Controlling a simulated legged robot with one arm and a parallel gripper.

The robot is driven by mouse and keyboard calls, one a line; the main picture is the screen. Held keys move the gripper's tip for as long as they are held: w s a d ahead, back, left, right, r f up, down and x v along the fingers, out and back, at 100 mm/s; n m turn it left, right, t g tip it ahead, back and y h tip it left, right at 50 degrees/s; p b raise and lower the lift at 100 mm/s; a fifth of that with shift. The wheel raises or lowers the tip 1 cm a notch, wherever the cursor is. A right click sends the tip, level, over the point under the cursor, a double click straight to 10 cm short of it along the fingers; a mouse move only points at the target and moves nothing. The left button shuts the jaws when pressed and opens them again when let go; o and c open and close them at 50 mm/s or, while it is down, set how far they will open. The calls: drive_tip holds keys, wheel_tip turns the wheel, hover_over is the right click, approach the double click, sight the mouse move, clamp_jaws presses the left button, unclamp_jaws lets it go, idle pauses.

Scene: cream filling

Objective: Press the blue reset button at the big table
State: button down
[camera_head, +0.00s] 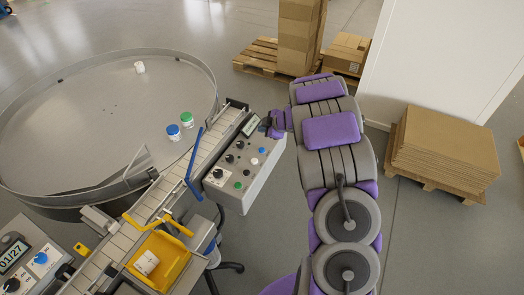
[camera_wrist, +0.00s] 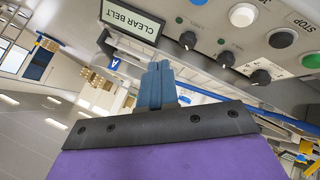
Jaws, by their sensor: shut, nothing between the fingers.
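My gripper (camera_head: 271,124) is at the far upper end of a grey control panel (camera_head: 262,177), close to its display. In the wrist view its blue fingers (camera_wrist: 158,82) are shut and empty, below the CLEAR BELT display (camera_wrist: 134,18) and apart from the buttons. A blue button (camera_head: 262,150) sits on the panel's right side; a blue button also shows at the top edge of the wrist view (camera_wrist: 198,2). The big round table (camera_head: 95,90) stands left of the panel, across the conveyor. No reset label is readable.
The panel also has black knobs, a white button (camera_wrist: 242,14) and a green button (camera_wrist: 312,60). Another panel (camera_head: 32,262) at lower left has a blue button (camera_head: 41,258). A conveyor (camera_head: 205,160), jars and a yellow bin (camera_head: 180,269) are nearby. Pallets stand behind my arm.

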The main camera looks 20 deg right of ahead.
sight(263, 150)
drive_tip(key=f+b, duration=0.4)
drive_tip(key=b, duration=0.1)
drive_tip(key=shift+a+f, duration=0.15)
drive_tip(key=shift+a, duration=0.1)
drive_tip(key=shift+f+b, duration=0.75)
drive_tip(key=shift+b, duration=0.2)
drive_tip(key=shift+d+f+b, duration=0.2)
drive_tip(key=shift+f+b, duration=0.15)
drive_tip(key=shift+f, duration=0.75)
drive_tip(key=shift+a, duration=0.1)
drive_tip(key=shift+f, duration=0.85)
idle(0.8)
drive_tip(key=shift+r, duration=0.1)
drive_tip(key=shift+r+p, duration=0.85)
drive_tip(key=shift+p, duration=0.45)
